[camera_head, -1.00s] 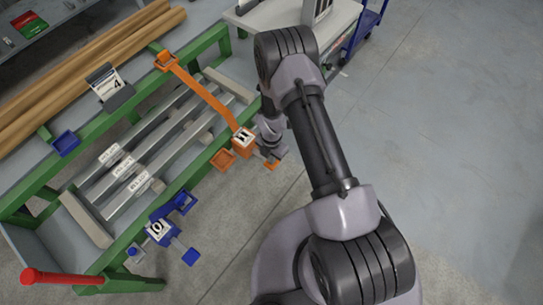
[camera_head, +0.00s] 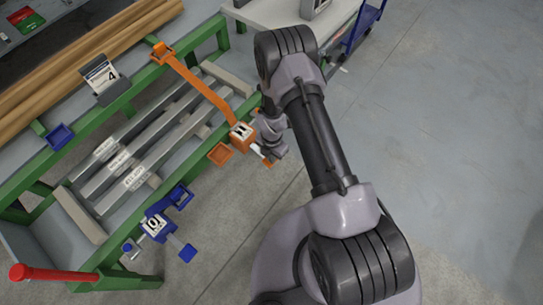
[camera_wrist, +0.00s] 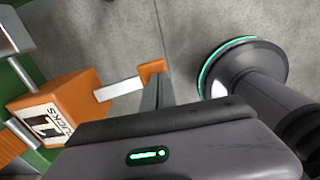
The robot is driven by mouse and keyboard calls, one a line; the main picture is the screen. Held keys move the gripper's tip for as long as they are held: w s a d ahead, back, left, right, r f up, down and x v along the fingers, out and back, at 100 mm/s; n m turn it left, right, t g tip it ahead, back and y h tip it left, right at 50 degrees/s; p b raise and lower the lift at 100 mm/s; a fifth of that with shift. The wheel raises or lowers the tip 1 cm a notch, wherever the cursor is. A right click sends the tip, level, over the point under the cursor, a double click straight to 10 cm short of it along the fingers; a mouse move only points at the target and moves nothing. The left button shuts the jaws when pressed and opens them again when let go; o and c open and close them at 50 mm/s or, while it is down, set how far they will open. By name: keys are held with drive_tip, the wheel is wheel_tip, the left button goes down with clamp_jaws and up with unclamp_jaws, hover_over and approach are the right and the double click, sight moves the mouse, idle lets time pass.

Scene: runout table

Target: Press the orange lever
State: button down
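The orange lever (camera_head: 267,162) is a pale bar with an orange tip, sticking out from an orange box (camera_head: 242,137) with a black-and-white label at the table's edge. In the wrist view the lever's tip (camera_wrist: 151,69) stands right beside my fingers, and the orange box (camera_wrist: 80,92) is at the left. My gripper (camera_wrist: 158,92) shows as thin dark fingers close together, with nothing seen between them. In the head view my gripper (camera_head: 274,150) is right beside the lever and partly hidden by my wrist. I cannot tell whether they touch.
A blue lever (camera_head: 187,253) on a blue box (camera_head: 157,226) is at the table's near edge. Grey labelled bars (camera_head: 125,165) lie on the green-framed table (camera_head: 172,193). A red handle (camera_head: 55,275) is at lower left. Open floor (camera_head: 450,130) lies to the right.

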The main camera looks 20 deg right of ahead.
drive_tip(key=shift+f+b, duration=1.1)
drive_tip(key=shift+f, duration=0.6)
drive_tip(key=shift+s, duration=0.1)
drive_tip(key=shift+a, duration=0.1)
